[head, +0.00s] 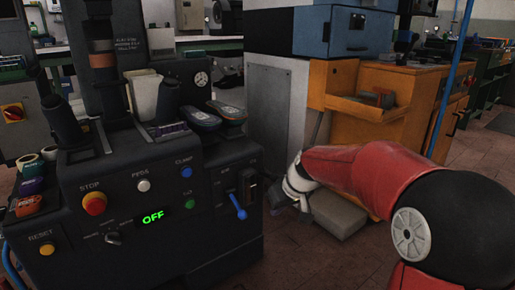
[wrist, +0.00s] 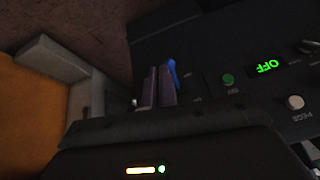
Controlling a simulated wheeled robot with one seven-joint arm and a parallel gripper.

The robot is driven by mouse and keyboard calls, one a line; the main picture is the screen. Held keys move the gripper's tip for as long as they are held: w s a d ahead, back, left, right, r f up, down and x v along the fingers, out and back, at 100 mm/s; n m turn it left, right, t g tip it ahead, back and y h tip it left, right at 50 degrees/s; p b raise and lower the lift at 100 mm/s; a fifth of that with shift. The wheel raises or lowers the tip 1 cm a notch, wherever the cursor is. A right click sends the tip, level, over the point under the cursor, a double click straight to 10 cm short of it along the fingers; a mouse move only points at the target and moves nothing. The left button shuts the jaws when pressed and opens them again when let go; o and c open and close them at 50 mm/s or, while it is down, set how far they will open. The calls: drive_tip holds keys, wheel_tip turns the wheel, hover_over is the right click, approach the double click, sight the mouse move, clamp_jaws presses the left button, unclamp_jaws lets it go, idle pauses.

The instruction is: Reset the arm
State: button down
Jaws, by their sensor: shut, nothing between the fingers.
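The dark press (head: 160,215) fills the left of the head view, its display (head: 152,216) reading OFF in green. A blue lever (head: 238,208) sits low on the panel's right side, tilted. My gripper (head: 272,195) is just right of it, small and dark in the head view. In the wrist view, my gripper's fingers (wrist: 158,86) are together with nothing between them. The lever (wrist: 173,72) shows right beside the fingertips there; whether they touch cannot be told. My red arm reaches in from the right.
The panel carries a red STOP button (head: 94,203), a yellow RESET button (head: 47,249) and a blue CLAMP button (head: 187,172). Two shoes (head: 228,110) rest on the press. An orange cabinet (head: 350,130) stands behind my arm, with a grey box (head: 338,214) on the floor.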

drive_tip(key=s+d+r+m+h+p, duration=0.1)
drive_tip(key=s+d+r+p, duration=0.1)
drive_tip(key=s, duration=0.8)
drive_tip(key=s+d+r+m+t+h+p, duration=0.1)
drive_tip(key=s+d+r+m+p, duration=0.1)
drive_tip(key=s+r, duration=0.3)
drive_tip(key=s+d+r+m+h+p, duration=0.1)
drive_tip(key=s+d+r+m+p, duration=0.1)
drive_tip(key=s, duration=1.2)
wheel_tip(320, 180, up, 2)
drive_tip(key=shift+s+d+r+h+p, duration=0.1)
drive_tip(key=shift+s+d+h+p, duration=0.3)
drive_tip(key=shift+d, duration=0.5)
drive_tip(key=shift+w, duration=0.1)
